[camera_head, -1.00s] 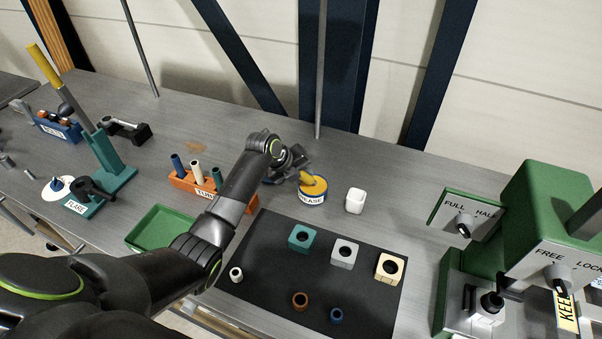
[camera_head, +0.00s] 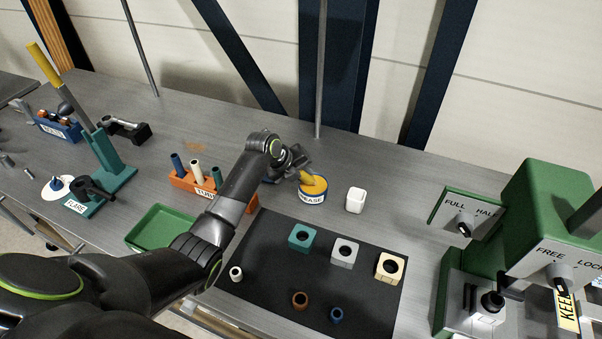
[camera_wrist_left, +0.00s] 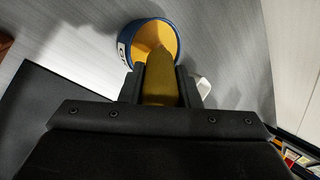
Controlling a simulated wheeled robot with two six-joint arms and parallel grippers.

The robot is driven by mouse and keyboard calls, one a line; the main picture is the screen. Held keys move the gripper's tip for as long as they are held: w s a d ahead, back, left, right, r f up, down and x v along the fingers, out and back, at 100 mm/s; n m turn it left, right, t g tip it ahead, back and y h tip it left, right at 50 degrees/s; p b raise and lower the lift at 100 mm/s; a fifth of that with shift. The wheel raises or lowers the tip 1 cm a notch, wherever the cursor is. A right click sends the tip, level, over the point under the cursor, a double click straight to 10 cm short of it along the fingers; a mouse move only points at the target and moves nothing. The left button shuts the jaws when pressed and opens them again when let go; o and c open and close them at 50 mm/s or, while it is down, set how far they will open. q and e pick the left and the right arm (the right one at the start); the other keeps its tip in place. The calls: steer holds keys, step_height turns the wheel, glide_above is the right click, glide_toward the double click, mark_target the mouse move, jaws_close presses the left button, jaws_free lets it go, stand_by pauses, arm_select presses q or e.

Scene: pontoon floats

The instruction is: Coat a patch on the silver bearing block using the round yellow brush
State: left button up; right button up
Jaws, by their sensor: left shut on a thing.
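The silver bearing block (camera_head: 344,252) has a round dark bore and stands on the black mat, between a teal block (camera_head: 302,237) and a cream block (camera_head: 390,267). My left gripper (camera_head: 299,165) is at the grease tin (camera_head: 313,196), shut on the yellow brush (camera_head: 308,178). In the left wrist view the brush (camera_wrist_left: 160,80) lies between the fingers (camera_wrist_left: 160,88) and points toward the open blue tin (camera_wrist_left: 128,42) with yellow inside. The brush tip appears at or in the tin; its exact depth is hidden. My right gripper is not in view.
A white cup (camera_head: 355,200) stands right of the tin. An orange rack (camera_head: 186,181) with tubes and a green tray (camera_head: 160,229) are to the left. Several small bushings lie on the black mat (camera_head: 270,262). A green press (camera_head: 540,225) stands at the right.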

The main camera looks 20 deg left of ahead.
arm_select(q)
steer(key=shift+s, duration=0.1)
step_height(320, 180, up, 5)
steer(key=p, duration=0.4)
steer(key=shift+r+p, duration=0.35)
steer(key=shift+r, duration=0.65)
steer(key=shift+f, duration=0.1)
